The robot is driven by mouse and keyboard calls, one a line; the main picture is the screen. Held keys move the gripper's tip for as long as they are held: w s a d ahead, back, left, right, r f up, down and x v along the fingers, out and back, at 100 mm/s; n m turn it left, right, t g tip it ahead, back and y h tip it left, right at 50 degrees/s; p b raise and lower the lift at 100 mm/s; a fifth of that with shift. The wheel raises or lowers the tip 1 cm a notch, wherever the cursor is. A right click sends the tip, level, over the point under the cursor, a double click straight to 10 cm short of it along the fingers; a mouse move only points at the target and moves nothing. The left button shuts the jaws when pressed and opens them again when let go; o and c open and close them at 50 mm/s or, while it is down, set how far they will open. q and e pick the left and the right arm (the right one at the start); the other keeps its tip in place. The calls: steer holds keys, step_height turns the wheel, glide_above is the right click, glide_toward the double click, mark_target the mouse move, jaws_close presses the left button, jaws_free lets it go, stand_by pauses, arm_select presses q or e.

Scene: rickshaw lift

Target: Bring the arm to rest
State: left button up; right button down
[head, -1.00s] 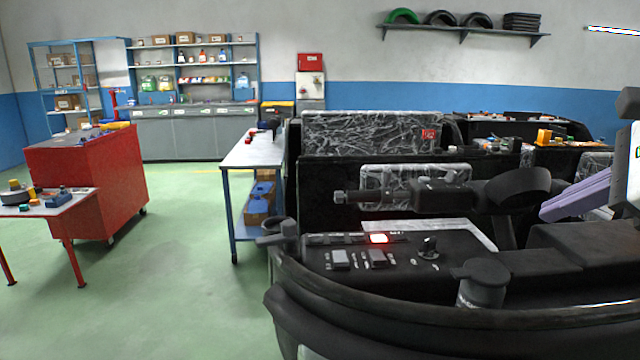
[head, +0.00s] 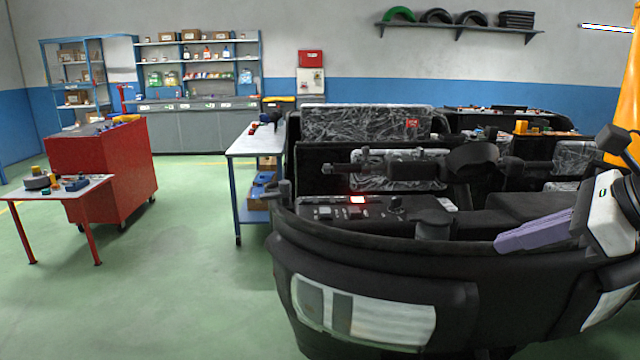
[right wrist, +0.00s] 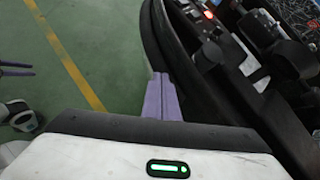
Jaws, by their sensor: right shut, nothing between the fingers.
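My right gripper (head: 500,243) comes in from the right in the head view, with purple fingers pointing left. Its fingers are together and hold nothing. It is in front of the black rickshaw (head: 350,235), at its right side, apart from the lit red switch (head: 357,199) on the dashboard. In the right wrist view the purple fingers (right wrist: 161,97) lie side by side above the floor, beside the rickshaw's dark edge. My left gripper is not in the head view.
A red tool cabinet (head: 105,172) and a small table (head: 75,187) with parts stand at the left. A white-topped workbench (head: 250,140) stands behind the rickshaw's left end. Shelves line the back wall. Green floor (head: 190,270) is free at the left.

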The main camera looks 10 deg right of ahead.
steer(key=w+a+f+m+t+y, duration=0.1)
steer(key=a+f+m+t+y, duration=0.1)
steer(key=a+f+m+y, duration=0.55)
step_height(320, 180, down, 20)
steer(key=s+a+m+t+h, duration=0.1)
steer(key=m+t+h, duration=0.15)
steer(key=m, duration=0.75)
steer(key=s+m+t+h, duration=0.2)
steer(key=m+h, duration=0.2)
steer(key=m, duration=0.6)
steer(key=s+a+f+m+g+h, duration=0.1)
steer(key=s+a+f+m+g, duration=0.1)
steer(key=s+f+m, duration=0.3)
steer(key=s+a+f+m+g+h, duration=0.1)
steer(key=s+a+f+m+g, duration=0.1)
steer(key=s+a+f+m, duration=0.3)
steer(key=s+a+f+m+g+h, duration=0.1)
steer(key=s+a+f+m+g, duration=0.1)
steer(key=s+f+m, duration=0.3)
steer(key=s+a+f, duration=0.1)
steer(key=s+f, duration=0.2)
steer(key=f, duration=0.4)
steer(key=shift+s+a+g, duration=0.25)
steer(key=shift+a+g, duration=0.1)
steer(key=shift+a, duration=0.05)
steer(key=shift+r, duration=0.1)
